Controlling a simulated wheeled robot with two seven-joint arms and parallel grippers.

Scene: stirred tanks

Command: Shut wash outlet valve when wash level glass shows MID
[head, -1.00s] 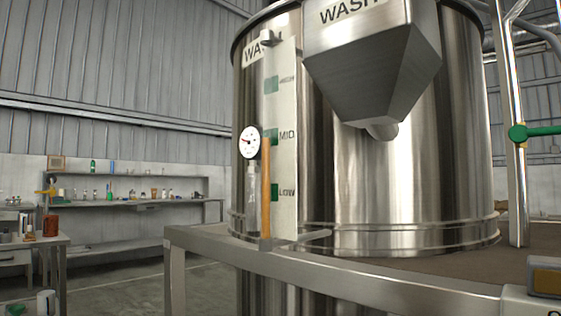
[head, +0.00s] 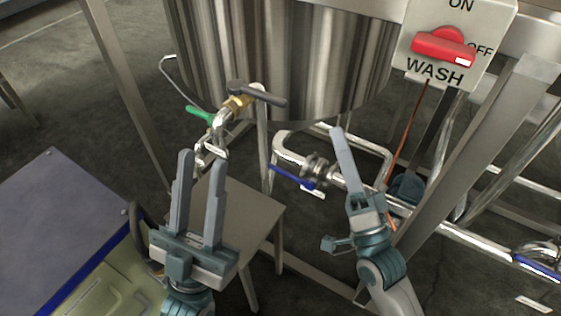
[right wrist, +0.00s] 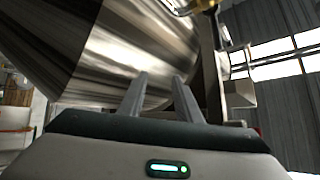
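The lower part of the steel wash tank (head: 270,50) shows in the head view; its level glass is out of view now. Under the tank is a brass valve with a dark lever (head: 258,94), and beside it a green-handled valve (head: 200,115). A blue-handled valve (head: 293,178) sits on the pipe to the right. I cannot read which is the wash outlet valve. My left gripper (head: 201,157) is open and empty, below the green handle. My right gripper (head: 337,130) is right of the blue handle; the right wrist view shows its fingers (right wrist: 160,85) apart and empty.
A red switch (head: 443,47) on a WASH box has its white-tipped end near OFF. A small grey table (head: 245,210) stands below the valves. A blue-topped cart (head: 65,210) is at left. Frame legs and pipes crowd the right, with another blue handle (head: 535,266).

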